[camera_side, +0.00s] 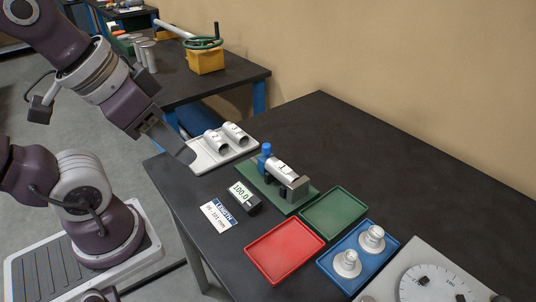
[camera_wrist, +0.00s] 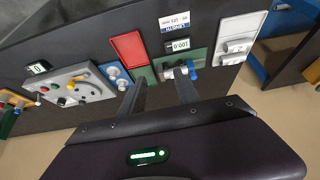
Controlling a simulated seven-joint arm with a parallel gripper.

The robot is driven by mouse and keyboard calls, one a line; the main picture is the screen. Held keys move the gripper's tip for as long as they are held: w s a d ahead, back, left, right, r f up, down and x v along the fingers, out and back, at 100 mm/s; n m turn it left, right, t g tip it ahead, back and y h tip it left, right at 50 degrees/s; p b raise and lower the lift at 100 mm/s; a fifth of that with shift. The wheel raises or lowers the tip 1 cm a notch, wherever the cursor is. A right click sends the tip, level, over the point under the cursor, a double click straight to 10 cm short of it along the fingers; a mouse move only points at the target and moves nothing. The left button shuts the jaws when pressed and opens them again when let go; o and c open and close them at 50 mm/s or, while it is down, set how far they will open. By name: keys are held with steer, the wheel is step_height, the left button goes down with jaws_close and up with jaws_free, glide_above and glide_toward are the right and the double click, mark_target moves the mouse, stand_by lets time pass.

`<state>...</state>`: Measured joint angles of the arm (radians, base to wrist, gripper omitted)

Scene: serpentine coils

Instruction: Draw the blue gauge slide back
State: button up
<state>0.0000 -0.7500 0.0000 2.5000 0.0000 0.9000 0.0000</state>
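The gauge stands on a green base (camera_side: 272,193) on the dark table. Its blue slide (camera_side: 265,152) is at the far-left end, close against a silver cylinder (camera_side: 281,169) marked 1; I cannot tell if they touch. A dark block (camera_side: 297,189) stands at the cylinder's other end. The display (camera_side: 243,196) reads 100.0. My gripper (camera_side: 185,152) is raised to the left of the gauge, apart from it. In the wrist view its two fingers (camera_wrist: 158,92) are spread with nothing between them, and the blue slide (camera_wrist: 192,71) shows beyond the right finger.
A white tray (camera_side: 202,168) with cylinders 2 and 3 lies behind the gauge. A red tray (camera_side: 284,250) and a green tray (camera_side: 335,209) are empty. A blue tray (camera_side: 329,262) holds two upright silver parts. A label (camera_side: 218,215) reads 99..101 mm. A dial panel (camera_side: 409,263) stands at right.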

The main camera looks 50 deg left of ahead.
steer(key=shift+o, duration=0.6)
steer(key=m+g, duration=0.5)
steer(key=m, duration=0.5)
glide_above(266, 144)
steer(key=f, duration=0.9)
steer(key=shift+s+d+f, duration=0.25)
steer(key=shift+s+f, duration=0.15)
steer(key=shift+m+g, duration=0.3)
steer(key=shift+m, duration=0.1)
steer(key=f, duration=0.7)
steer(key=shift+w+a, duration=0.2)
steer(key=shift+w, duration=0.05)
steer(key=shift+f, duration=0.55)
jaws_close()
